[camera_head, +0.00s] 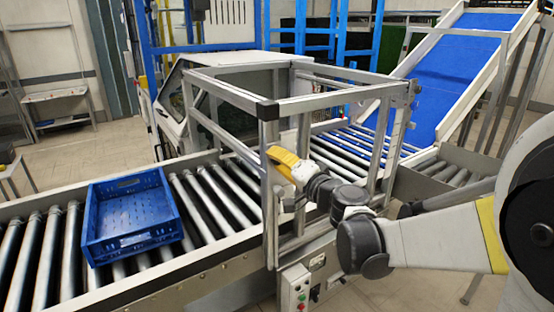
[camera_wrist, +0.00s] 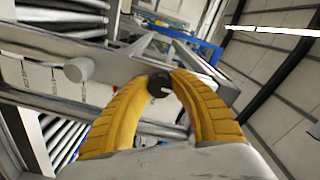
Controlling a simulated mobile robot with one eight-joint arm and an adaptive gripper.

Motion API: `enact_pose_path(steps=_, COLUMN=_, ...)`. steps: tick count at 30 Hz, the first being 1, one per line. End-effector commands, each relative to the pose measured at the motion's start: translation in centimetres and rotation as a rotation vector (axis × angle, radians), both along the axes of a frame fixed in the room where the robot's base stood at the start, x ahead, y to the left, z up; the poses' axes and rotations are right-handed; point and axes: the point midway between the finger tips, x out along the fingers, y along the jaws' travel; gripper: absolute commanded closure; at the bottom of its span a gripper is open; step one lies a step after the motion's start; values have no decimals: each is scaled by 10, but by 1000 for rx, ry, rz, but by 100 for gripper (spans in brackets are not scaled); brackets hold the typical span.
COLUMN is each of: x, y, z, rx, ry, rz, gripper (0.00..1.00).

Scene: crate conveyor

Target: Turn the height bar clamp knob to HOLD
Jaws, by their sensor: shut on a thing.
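My gripper (camera_head: 283,157) has yellow fingers and reaches in at the metal frame over the conveyor. In the wrist view the gripper (camera_wrist: 158,80) is shut on a dark round knob (camera_wrist: 159,87), with one finger on each side of it. A pale pointer mark shows on the knob's face, pointing roughly right in that view. I cannot read any HOLD label. In the head view the knob is hidden by the fingers and the frame.
The metal frame (camera_head: 269,200) stands close around my gripper. A blue crate (camera_head: 98,252) sits on the rollers to the left. A control box (camera_head: 297,288) is below. A light grey cylinder (camera_wrist: 79,69) sticks out left of the fingers. A blue belt (camera_head: 455,70) slopes up behind.

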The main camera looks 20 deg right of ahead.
Motion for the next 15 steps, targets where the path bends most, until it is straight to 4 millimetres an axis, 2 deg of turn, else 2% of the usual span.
enact_pose_path(steps=11, x=0, y=0, z=0, rx=-5, ry=-2, rz=0, gripper=100)
enact_pose_path(steps=12, x=0, y=0, z=0, rx=-5, ry=-2, rz=0, gripper=72)
enact_pose_path(steps=14, x=0, y=0, z=0, rx=-4, ry=-1, rz=0, gripper=54)
enact_pose_path(steps=15, x=0, y=0, z=0, rx=-4, ry=-1, rz=0, gripper=50)
